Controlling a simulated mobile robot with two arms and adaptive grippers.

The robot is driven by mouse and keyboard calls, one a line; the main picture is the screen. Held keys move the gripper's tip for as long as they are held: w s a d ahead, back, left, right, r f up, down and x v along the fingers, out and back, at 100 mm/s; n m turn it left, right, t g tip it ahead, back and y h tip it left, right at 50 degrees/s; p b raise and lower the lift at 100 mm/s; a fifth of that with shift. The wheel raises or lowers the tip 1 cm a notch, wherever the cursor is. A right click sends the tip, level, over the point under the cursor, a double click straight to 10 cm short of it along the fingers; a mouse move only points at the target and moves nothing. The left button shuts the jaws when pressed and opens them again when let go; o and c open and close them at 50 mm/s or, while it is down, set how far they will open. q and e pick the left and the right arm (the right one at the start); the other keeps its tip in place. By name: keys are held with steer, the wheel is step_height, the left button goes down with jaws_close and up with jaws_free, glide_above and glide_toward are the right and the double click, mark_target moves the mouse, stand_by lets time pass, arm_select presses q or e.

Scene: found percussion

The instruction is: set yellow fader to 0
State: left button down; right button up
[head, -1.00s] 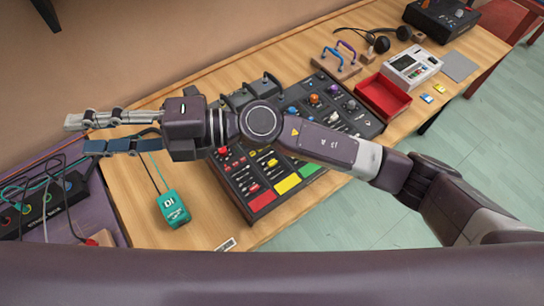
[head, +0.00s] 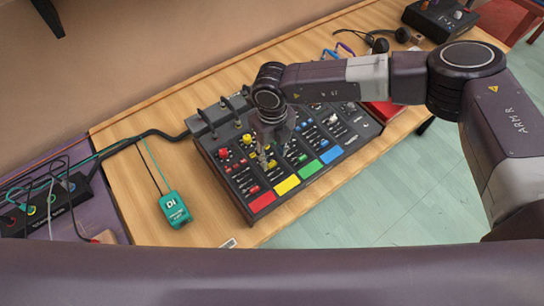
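The mixer (head: 347,140) lies on the wooden table, with red, yellow, green and blue pads along its front edge. The yellow pad (head: 286,185) marks the yellow strip, which has small sliders and yellow knobs behind it. My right gripper (head: 268,158) points down over this strip, at or just above the controls. Its fingers are small and blend with the knobs, so I cannot tell their opening or whether they touch a fader. The yellow fader's cap and setting cannot be made out under the gripper. My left gripper is out of view.
A teal DI box (head: 174,209) with cables lies left of the mixer. A black cable (head: 150,134) runs from the mixer's back to a black box (head: 50,200) at far left. A red tray (head: 385,110) sits beyond the mixer, partly behind my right arm. Bare table lies around the DI box.

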mark_target(272, 163)
steer(key=shift+f+p, duration=0.35)
steer(key=shift+f, duration=1.35)
steer(key=shift+c, duration=0.3)
jaws_close()
